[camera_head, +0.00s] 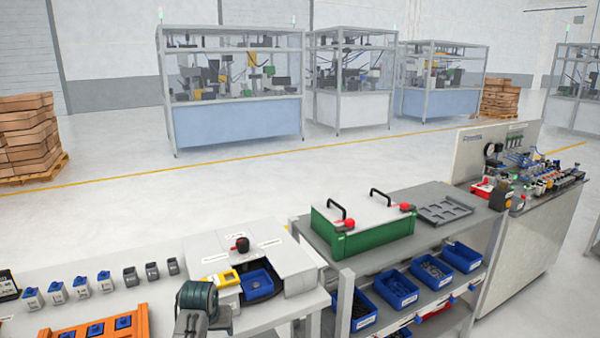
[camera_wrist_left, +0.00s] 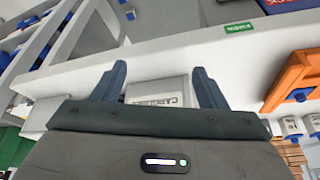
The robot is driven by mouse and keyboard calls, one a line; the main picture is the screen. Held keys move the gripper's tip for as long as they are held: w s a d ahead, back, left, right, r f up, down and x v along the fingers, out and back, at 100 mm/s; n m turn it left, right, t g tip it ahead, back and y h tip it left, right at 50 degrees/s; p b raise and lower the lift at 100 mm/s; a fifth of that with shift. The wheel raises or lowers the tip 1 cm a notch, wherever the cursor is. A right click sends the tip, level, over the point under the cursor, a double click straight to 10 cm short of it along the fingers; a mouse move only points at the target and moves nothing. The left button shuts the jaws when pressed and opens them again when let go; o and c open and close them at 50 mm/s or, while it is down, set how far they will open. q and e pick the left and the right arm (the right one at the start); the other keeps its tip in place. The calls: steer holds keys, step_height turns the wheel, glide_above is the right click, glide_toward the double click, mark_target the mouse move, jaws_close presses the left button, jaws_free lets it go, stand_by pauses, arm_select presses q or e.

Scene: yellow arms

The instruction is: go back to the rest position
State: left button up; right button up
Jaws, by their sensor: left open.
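My left gripper (camera_head: 203,318) shows at the bottom of the head view, in front of the grey machine on the workbench. Its fingers are hard to make out there. In the left wrist view the two blue-grey fingers (camera_wrist_left: 160,82) stand wide apart with nothing held between them. A pale labelled block (camera_wrist_left: 158,92) shows beyond the gap, partly hidden by the gripper body. My right gripper is in neither view.
The workbench (camera_head: 150,299) holds an orange tray (camera_head: 60,333), several small blue-topped blocks and a grey machine (camera_head: 205,252) with a blue bin (camera_head: 257,284). A rack to the right carries a green case (camera_head: 372,240) and blue bins.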

arm_select(q)
steer(key=s+a+f, duration=0.2)
steer(key=s+f, duration=0.2)
steer(key=s, duration=0.6)
steer(key=s+a+f, duration=0.2)
steer(key=s+f, duration=0.2)
steer(key=s, duration=0.7)
steer(key=s+r+m, duration=0.1)
steer(key=s+r, duration=0.1)
steer(key=s, duration=0.9)
steer(key=s+r+m, duration=0.1)
steer(key=s+r, duration=0.1)
steer(key=s, duration=0.8)
steer(key=a+f+g+b, duration=0.1)
steer(key=a+f, duration=0.1)
steer(key=f, duration=1.4)
steer(key=a+f+g+b, duration=0.1)
steer(key=a+f, duration=0.1)
steer(key=f, duration=1.5)
steer(key=s+f+g+b, duration=0.1)
steer(key=s+f, duration=1.7)
steer(key=f, duration=0.2)
steer(key=shift+s+a, duration=0.35)
